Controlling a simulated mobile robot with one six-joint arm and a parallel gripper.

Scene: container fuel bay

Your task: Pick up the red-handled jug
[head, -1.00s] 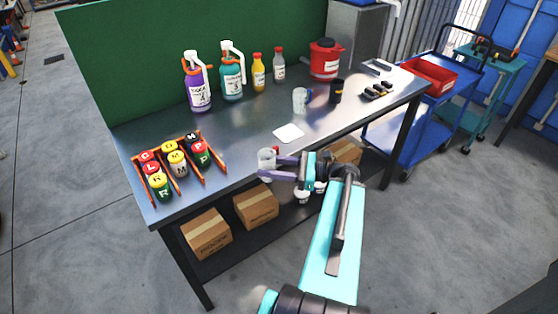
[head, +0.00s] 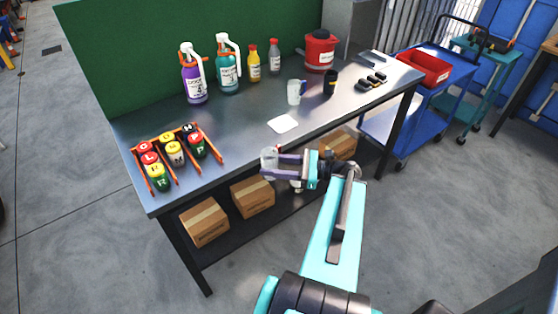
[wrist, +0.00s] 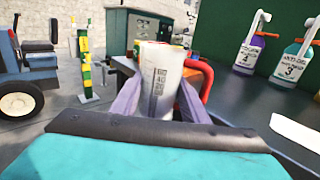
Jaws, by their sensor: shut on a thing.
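The red-handled jug (wrist: 160,78) is a pale, clear-looking measuring jug with dark printed marks. Its red handle (wrist: 206,80) is on the right in the wrist view. In the head view the jug (head: 268,161) is at the front edge of the bench. My gripper (head: 273,166) is shut on the jug, with purple fingers on both sides of its body. In the wrist view the fingers (wrist: 158,100) press against the jug's sides, and it looks upright. The jug's lower part is hidden behind the gripper in the wrist view.
The metal bench (head: 240,135) holds an orange rack (head: 165,182) of cans, a purple bottle (head: 194,84), a teal bottle (head: 228,72), a blue-handled jug (head: 294,92), a black cup (head: 330,82) and a white card (head: 283,124). Cardboard boxes (head: 252,197) sit below.

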